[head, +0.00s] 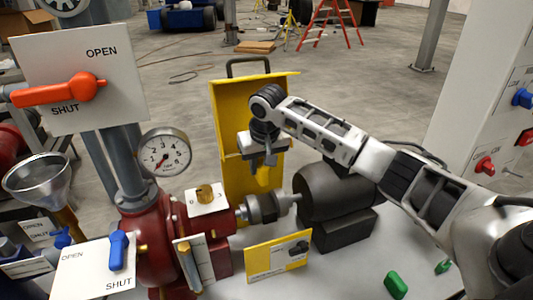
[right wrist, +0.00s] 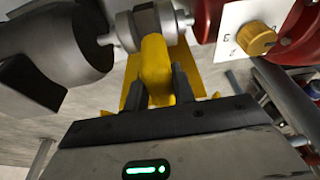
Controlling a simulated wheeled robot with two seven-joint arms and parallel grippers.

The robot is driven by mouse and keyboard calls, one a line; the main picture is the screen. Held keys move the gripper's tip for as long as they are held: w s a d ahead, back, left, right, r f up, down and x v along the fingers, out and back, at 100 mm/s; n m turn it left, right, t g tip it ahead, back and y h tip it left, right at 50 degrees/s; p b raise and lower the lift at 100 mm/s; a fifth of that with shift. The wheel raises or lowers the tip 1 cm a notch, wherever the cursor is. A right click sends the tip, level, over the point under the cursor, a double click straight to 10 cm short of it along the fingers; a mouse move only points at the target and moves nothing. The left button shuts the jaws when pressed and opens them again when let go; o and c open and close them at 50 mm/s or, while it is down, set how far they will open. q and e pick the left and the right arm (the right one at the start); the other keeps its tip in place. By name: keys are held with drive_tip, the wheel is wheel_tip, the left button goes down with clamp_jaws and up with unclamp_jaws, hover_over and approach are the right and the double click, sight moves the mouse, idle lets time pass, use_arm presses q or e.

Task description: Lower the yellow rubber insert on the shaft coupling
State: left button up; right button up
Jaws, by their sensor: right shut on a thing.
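The shaft coupling (head: 266,207) is a grey metal piece between the red pump (head: 165,235) and the dark motor (head: 338,190). It also shows at the top of the right wrist view (right wrist: 146,22). My right gripper (head: 263,160) points down above and behind the coupling. It is shut on the yellow rubber insert (right wrist: 155,62), with a dark finger on each side of it. In the head view the insert (head: 263,177) shows below the fingers, above the coupling. Whether it touches the coupling I cannot tell. My left gripper is not in view.
A tall yellow panel (head: 232,110) with a black handle stands behind the gripper. A yellow-edged sign (head: 278,257) stands in front of the coupling. A pressure gauge (head: 165,151), a red-handled valve (head: 60,92) and a funnel (head: 37,178) are at left. Green pieces (head: 396,285) lie at front right.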

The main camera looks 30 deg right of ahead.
drive_tip(key=shift+w+d+f, duration=0.2)
drive_tip(key=shift+d+f, duration=0.2)
drive_tip(key=shift+f, duration=0.8)
drive_tip(key=shift+w+d+f, duration=0.2)
drive_tip(key=shift+d+f, duration=0.15)
drive_tip(key=shift+f, duration=0.9)
drive_tip(key=shift+w+d+f, duration=0.2)
drive_tip(key=shift+d+f, duration=0.2)
drive_tip(key=shift+f, duration=0.8)
drive_tip(key=shift+f+b, duration=0.45)
drive_tip(key=shift+f, duration=1.1)
drive_tip(key=o, duration=0.9)
drive_tip(key=shift+o, duration=0.9)
drive_tip(key=shift+r, duration=0.45)
wheel_tip(320, 180, up, 9)
drive_tip(key=p, duration=0.1)
